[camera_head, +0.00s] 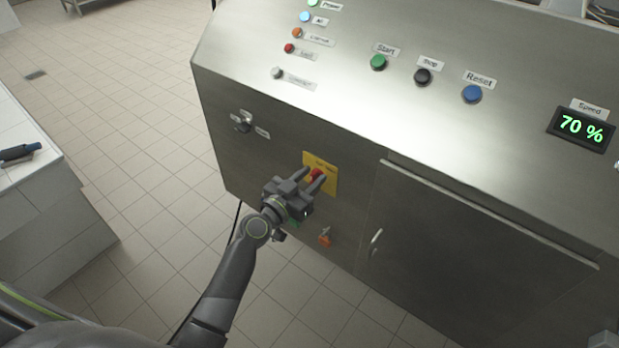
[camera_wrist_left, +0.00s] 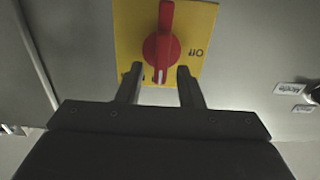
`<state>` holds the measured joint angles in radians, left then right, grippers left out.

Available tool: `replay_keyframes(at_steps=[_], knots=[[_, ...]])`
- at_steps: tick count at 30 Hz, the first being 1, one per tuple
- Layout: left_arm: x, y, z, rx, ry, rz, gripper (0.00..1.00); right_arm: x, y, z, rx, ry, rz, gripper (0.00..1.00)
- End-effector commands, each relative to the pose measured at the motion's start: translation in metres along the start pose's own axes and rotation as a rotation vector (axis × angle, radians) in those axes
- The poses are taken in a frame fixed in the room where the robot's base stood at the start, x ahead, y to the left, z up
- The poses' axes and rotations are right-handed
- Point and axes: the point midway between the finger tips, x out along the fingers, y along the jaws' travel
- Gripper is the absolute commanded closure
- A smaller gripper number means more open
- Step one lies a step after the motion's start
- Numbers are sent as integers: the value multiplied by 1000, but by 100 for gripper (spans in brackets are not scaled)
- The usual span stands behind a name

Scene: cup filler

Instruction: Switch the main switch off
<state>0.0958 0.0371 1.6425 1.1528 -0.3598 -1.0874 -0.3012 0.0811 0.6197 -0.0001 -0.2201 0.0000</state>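The main switch is a red rotary handle (camera_head: 317,174) on a yellow plate (camera_head: 331,179), on the front of the steel machine. In the left wrist view the handle (camera_wrist_left: 164,45) stands vertical in the picture, and an upside-down "Off" label (camera_wrist_left: 196,52) is to its right on the yellow plate (camera_wrist_left: 125,25). My left gripper (camera_head: 308,180) is in front of the switch. Its fingers (camera_wrist_left: 159,75) are open, one on each side of the handle's lower end. I cannot tell whether they touch it.
Start (camera_head: 378,62), stop (camera_head: 422,76) and reset (camera_head: 472,94) buttons are on the sloped panel above. The speed display (camera_head: 581,128) reads 70 %. A selector (camera_head: 242,122) is left of the switch, an orange knob (camera_head: 324,240) below, a cabinet door (camera_head: 470,235) right.

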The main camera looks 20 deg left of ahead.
Motion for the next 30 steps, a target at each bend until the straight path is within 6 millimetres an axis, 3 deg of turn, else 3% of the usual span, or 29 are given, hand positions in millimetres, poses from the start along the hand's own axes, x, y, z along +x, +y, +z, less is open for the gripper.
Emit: replay_keyframes(at_steps=[1,8,20,30], knots=[[0,0,0,0,0,0,72,0,0,0,0,1,0,100],[0,0,0,0,0,0,100,0,0,-1,0,1,0,100],[0,-1,0,-45,0,0,100,2,0,-1,0,2,0,100],[0,-6,2,-278,0,0,100,10,-1,0,0,2,0,100]])
